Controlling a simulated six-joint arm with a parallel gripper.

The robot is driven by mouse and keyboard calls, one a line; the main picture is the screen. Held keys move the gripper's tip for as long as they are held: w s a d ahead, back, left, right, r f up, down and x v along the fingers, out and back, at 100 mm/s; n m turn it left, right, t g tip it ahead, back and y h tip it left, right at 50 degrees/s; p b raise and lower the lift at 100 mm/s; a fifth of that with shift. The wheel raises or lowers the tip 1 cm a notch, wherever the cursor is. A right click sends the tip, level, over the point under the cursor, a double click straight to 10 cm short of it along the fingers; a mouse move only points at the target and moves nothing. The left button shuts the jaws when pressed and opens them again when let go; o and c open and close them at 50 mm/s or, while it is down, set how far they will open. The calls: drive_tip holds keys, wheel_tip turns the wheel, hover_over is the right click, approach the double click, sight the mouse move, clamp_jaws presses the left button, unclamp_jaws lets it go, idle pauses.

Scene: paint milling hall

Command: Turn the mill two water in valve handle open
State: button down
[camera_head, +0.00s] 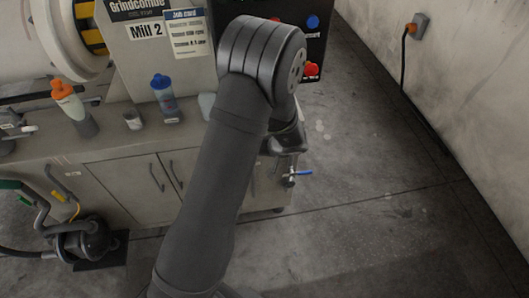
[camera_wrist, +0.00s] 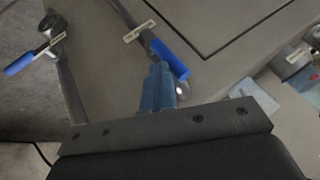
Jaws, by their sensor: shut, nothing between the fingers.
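Two valves with blue lever handles show in the wrist view, each with a small pale tag too blurred to read. One blue handle (camera_wrist: 170,58) is at the centre, on a pipe along the grey cabinet side. The other blue handle (camera_wrist: 19,64) is at the left. I cannot tell which is the water in valve. My gripper (camera_wrist: 160,70) is shut and empty, its teal fingers close beside the central handle; whether they touch it is unclear. In the head view one blue handle (camera_head: 301,172) sticks out right of the cabinet, and my arm hides the gripper's fingers.
The bench (camera_head: 110,144) with a "Mill 2" sign (camera_head: 146,28) carries bottles, including an orange-capped one (camera_head: 68,97) and a blue-capped one (camera_head: 163,96). A control box with red and blue buttons (camera_head: 311,69) is behind my arm. Floor to the right is clear up to the wall (camera_head: 480,90).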

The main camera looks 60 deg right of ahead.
drive_tip(key=shift+w+a+r, duration=0.15)
drive_tip(key=shift+w+a, duration=0.15)
drive_tip(key=shift+w, duration=0.1)
drive_tip(key=shift+s+d, duration=0.1)
drive_tip(key=s+d+f+v, duration=0.1)
drive_tip(key=s+d+v, duration=0.1)
drive_tip(key=v, duration=1)
drive_tip(key=shift+w+f, duration=0.15)
drive_tip(key=shift+f, duration=0.05)
drive_tip(key=x, duration=1.1)
drive_tip(key=shift+w+a+r, duration=0.25)
drive_tip(key=shift+w+a, duration=0.15)
drive_tip(key=shift+a, duration=0.1)
